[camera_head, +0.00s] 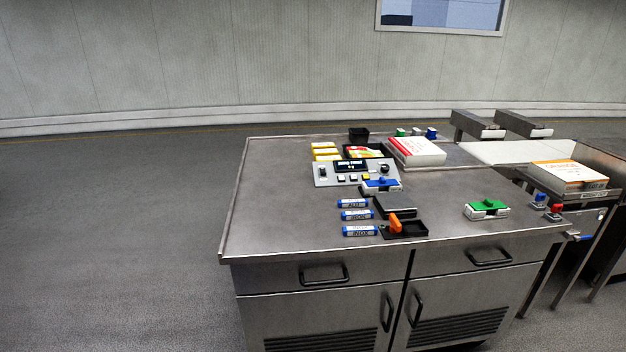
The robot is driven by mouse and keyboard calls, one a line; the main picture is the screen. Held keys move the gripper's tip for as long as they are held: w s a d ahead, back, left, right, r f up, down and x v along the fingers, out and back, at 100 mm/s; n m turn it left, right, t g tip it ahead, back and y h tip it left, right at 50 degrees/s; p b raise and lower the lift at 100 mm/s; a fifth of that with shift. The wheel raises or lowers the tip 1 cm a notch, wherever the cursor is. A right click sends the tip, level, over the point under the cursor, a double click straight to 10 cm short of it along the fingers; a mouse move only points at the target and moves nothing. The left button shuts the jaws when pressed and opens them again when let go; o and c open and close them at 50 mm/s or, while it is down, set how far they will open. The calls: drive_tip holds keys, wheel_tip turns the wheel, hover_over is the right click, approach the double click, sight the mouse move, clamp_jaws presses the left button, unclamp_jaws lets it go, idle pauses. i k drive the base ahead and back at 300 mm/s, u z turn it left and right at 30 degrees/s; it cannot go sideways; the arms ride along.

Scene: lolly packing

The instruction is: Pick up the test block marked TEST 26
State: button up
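I cannot read the marking TEST 26 on anything from here. Three blue-and-white bars lie in a column on the steel cabinet top: a far bar (352,203), a middle bar (357,215) and a near bar (360,231). They carry small dark lettering, too small to read surely. Just right of the near bar, an orange piece (395,223) stands in a black tray (417,229). My gripper is not in view.
The steel cabinet top (280,215) is bare on its left. A control panel (346,178), a red-and-white box (416,151), yellow packs (325,152) and a green-topped item (487,208) stand on it. A conveyor (515,153) adjoins at right. The floor at left is clear.

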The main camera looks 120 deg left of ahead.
sight(366, 190)
drive_tip(key=u, duration=0.5)
drive_tip(key=i, duration=0.45)
drive_tip(key=u, duration=2.85)
drive_tip(key=i, duration=1.65)
